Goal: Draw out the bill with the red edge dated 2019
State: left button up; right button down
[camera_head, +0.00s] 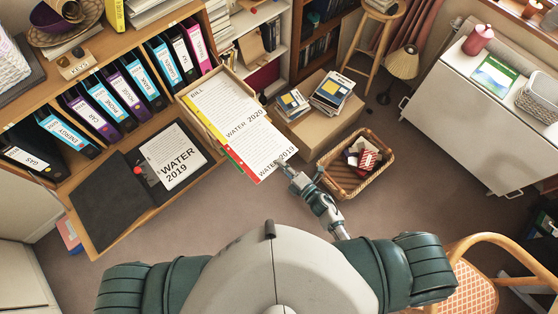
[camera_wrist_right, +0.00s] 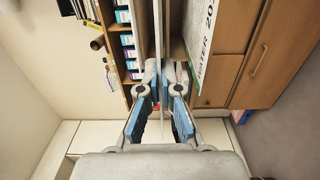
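A stack of white bills lies in a wooden tray (camera_head: 184,101). Its upper sheet (camera_head: 222,98) reads BILL and WATER 2020. The sheet below sticks out further and reads WATER 2019 (camera_head: 268,165). Yellow, red and green strips show along the stack's left edge, with the red edge (camera_head: 232,156) near the lower end. My right gripper (camera_head: 285,168) is at the lower right corner of the 2019 sheet. In the right wrist view, my right gripper (camera_wrist_right: 162,72) has its fingers close together, either side of a thin pale edge; I cannot tell whether they pinch it. My left gripper is out of view.
An open black binder (camera_head: 112,203) with a WATER 2019 page lies on the shelf flap, left of the tray. Several labelled binders (camera_head: 120,90) stand behind. A cardboard box (camera_head: 318,118) with books and a wicker basket (camera_head: 345,180) are to the right. Floor is clear between.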

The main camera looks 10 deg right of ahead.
jog(key=p+v, duration=0.1)
jog(key=v, duration=1.1)
jog(key=shift+r, duration=0.35)
dwell(0.8)
jog(key=shift+s, duration=0.1)
